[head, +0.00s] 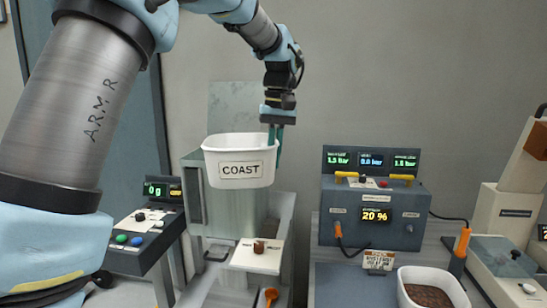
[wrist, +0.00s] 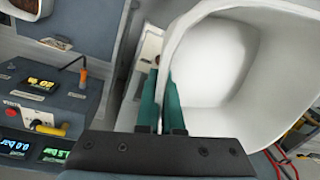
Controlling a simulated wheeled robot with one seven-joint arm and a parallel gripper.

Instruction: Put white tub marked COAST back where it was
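The white tub marked COAST (head: 225,172) hangs upright in the air in the head view, in front of a grey-green machine (head: 222,208). My gripper (head: 274,140) points down at the tub's right rim, its green fingers on either side of the wall. In the wrist view the tub (wrist: 215,60) fills the upper right and its inside looks empty. The green fingers of my gripper (wrist: 160,105) are closed on the rim there. The tub hides part of the machine behind it.
A blue-grey control box (head: 375,213) reading 20 % stands to the right. A white tub with brown contents (head: 405,300) is in front of it. A scale console (head: 145,230) reading 0 g stands to the left. An orange-handled tool (head: 270,297) lies low in front.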

